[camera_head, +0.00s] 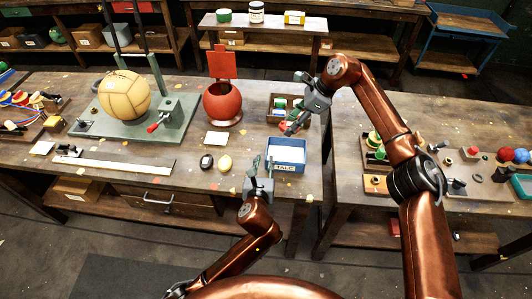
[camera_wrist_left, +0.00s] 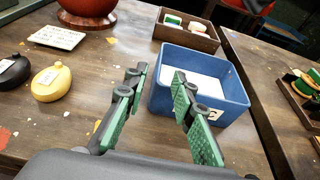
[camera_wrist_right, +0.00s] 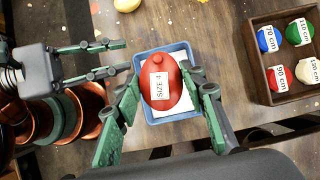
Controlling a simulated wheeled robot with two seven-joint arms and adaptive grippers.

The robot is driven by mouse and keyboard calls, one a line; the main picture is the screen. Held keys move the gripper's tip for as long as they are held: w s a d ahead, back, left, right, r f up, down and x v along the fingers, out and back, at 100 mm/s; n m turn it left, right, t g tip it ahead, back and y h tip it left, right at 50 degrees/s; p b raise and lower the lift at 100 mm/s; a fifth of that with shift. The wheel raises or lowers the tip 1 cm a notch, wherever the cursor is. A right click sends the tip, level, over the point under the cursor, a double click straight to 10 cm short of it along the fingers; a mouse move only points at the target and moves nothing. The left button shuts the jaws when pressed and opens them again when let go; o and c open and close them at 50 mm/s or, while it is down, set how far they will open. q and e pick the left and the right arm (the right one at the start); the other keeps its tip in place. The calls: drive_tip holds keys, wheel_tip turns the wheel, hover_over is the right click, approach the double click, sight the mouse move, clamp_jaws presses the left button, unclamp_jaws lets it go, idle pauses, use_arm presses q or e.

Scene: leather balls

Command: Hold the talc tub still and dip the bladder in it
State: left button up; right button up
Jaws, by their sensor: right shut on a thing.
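The blue talc tub (camera_head: 289,169) stands on the bench, its TALC label facing front. It holds white powder, also seen in the left wrist view (camera_wrist_left: 211,104) and right wrist view (camera_wrist_right: 143,57). My left gripper (camera_head: 258,163) is open at the tub's left side; I cannot tell whether the tub's wall lies between its fingers (camera_wrist_left: 158,75). My right gripper (camera_head: 289,127) is shut on the red bladder (camera_wrist_right: 171,94), which carries a SIZE 4 tag. The bladder is above the tub in the right wrist view and hides part of the powder.
A compartment box (camera_head: 274,116) with several coloured bladders stands behind the tub. A black mouse-shaped thing (camera_head: 206,161) and a yellow one (camera_head: 225,163) lie to the left. A gap separates the right bench.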

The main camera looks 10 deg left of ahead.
use_arm(q)
drive_tip(key=x, duration=0.9)
drive_tip(key=shift+w+f, duration=0.1)
drive_tip(key=shift+w, duration=0.15)
drive_tip(key=shift+c, duration=0.5)
clamp_jaws()
idle(0.4)
drive_tip(key=shift+d, duration=0.1)
use_arm(e)
drive_tip(key=m, duration=0.1)
hover_over(281, 156)
drive_tip(key=d, duration=0.3)
wheel_tip(281, 156, down, 5)
drive_tip(key=shift+t, duration=0.3)
drive_tip(key=shift+s+a+f, duration=0.1)
drive_tip(key=shift+a+f, duration=0.05)
drive_tip(key=shift+f, duration=2.3)
drive_tip(key=shift+s+a+f, duration=0.1)
drive_tip(key=shift+f, duration=2.35)
